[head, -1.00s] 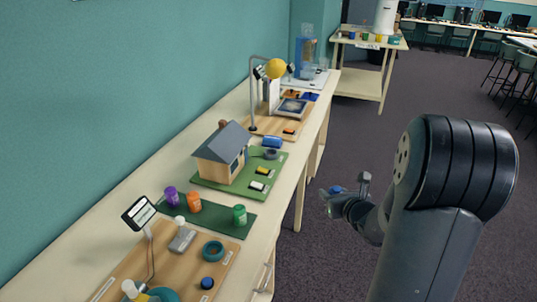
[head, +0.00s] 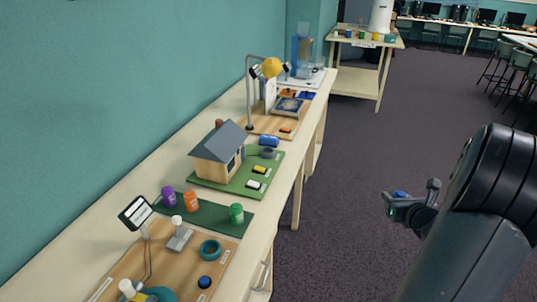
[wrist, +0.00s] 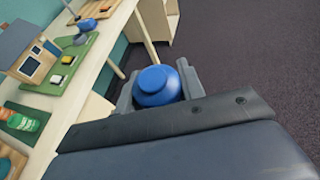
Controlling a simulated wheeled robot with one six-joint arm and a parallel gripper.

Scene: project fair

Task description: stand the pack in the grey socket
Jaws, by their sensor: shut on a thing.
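My gripper (head: 407,204) is shut on a blue pack (wrist: 157,86), out over the floor to the right of the long table. The pack is round with a narrower cap, and the jaws sit on both sides of it in the wrist view. Only a bit of its blue shows in the head view (head: 399,194). The grey socket (head: 268,153) is a low ring on the house's green board, at its far right corner. It also shows in the wrist view (wrist: 81,39), up and left of the pack. It looks empty, and my gripper is well apart from it.
Beside the socket are a model house (head: 218,152) and a lying blue cylinder (head: 269,141). Nearer, purple (head: 168,197), orange (head: 190,202) and green (head: 236,214) packs stand on a dark green mat. A desk lamp (head: 249,95) stands behind.

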